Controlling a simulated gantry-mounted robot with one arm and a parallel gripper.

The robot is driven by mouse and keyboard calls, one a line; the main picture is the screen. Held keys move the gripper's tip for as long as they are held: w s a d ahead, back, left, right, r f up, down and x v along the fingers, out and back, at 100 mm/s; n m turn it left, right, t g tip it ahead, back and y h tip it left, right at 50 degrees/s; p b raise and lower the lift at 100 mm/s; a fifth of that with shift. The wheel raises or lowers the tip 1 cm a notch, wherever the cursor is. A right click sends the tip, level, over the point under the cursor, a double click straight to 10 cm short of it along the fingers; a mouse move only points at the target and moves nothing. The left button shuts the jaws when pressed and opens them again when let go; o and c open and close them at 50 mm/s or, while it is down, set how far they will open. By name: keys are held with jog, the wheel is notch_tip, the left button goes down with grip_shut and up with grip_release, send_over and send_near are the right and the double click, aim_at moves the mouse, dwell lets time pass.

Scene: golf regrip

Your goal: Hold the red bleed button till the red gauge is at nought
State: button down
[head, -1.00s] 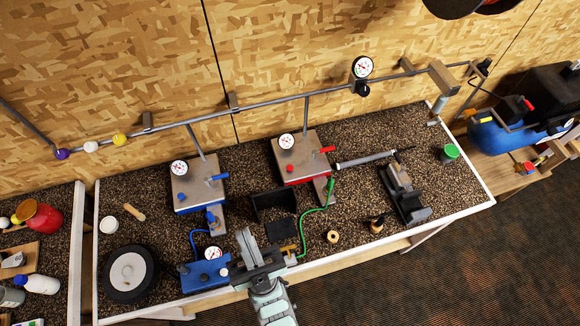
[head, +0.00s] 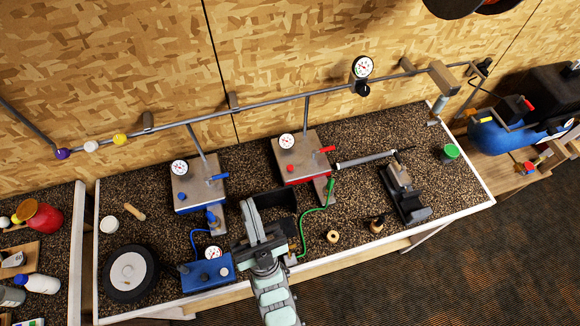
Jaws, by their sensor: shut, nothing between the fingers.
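The red bleed button (head: 291,169) is a small red spot on the sloped face of the red-based control box (head: 302,160), at the back middle of the bench in the head view. The red box's round white gauge (head: 286,141) sits just above the button; its needle is too small to read. A red lever (head: 326,150) is at the box's right side. My gripper (head: 250,208) is shut and empty. It is in front of the red box, down and left of the button, over the black bin, and apart from the button.
A blue-based box (head: 197,185) with gauge and blue lever stands left. The black open bin (head: 284,199) lies partly behind my gripper. A green hose (head: 304,230) runs right of it. A blue unit (head: 206,273) stands front left, a grey clamp (head: 403,193) right.

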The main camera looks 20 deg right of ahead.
jog(key=w+d+f+m+g+h, duration=0.1)
jog(key=w+d+f+m+g, duration=0.3)
jog(key=w, duration=0.4)
jog(key=w+d+f+m+g+h, duration=0.2)
jog(key=w+d+f+m+g, duration=0.15)
jog(key=w+d, duration=0.3)
jog(key=w+d+f+m+g+h, duration=0.1)
jog(key=w+d+f+m+g, duration=0.25)
jog(key=w, duration=0.45)
jog(key=w+d+f+m+g+y, duration=0.35)
jog(key=w+d+f+m, duration=0.2)
jog(key=f, duration=0.35)
notch_tip(320, 180, down, 7)
jog(key=s+m+g+y+p, duration=0.1)
jog(key=m+g+y, duration=0.4)
jog(key=m+g, duration=0.1)
jog(key=shift+s+a+g, duration=0.25)
jog(key=shift+a+g, duration=0.05)
jog(key=shift+g, duration=0.25)
jog(key=shift+f, duration=0.15)
jog(key=b, duration=0.6)
send_over(292, 170)
notch_tip(292, 170, down, 7)
jog(key=shift+r, duration=0.15)
jog(key=shift+f, duration=0.95)
